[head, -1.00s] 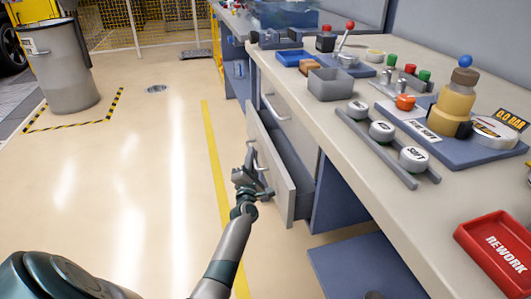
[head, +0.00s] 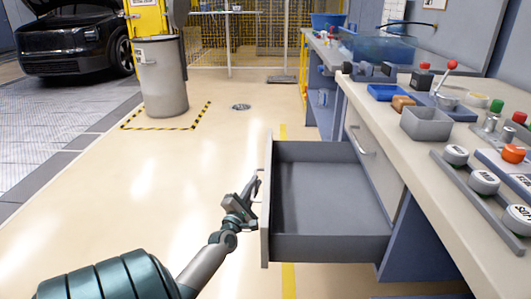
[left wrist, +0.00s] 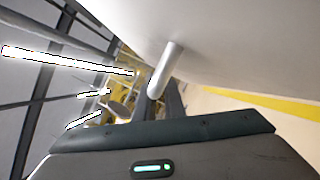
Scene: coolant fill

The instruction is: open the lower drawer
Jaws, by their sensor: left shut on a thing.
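The lower drawer (head: 320,200) stands pulled well out from under the workbench. Its grey inside looks empty, and its pale front panel (head: 266,205) faces left. My left gripper (head: 250,193) is at the outer face of that panel, shut on the drawer handle. My right gripper is not in view.
Above it is a closed upper drawer (head: 372,160). The workbench top (head: 420,133) carries a grey bin (head: 426,123), a blue tray (head: 388,92) and several round labelled pucks. A grey barrel (head: 162,80) stands back left. The floor left of the drawer is clear.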

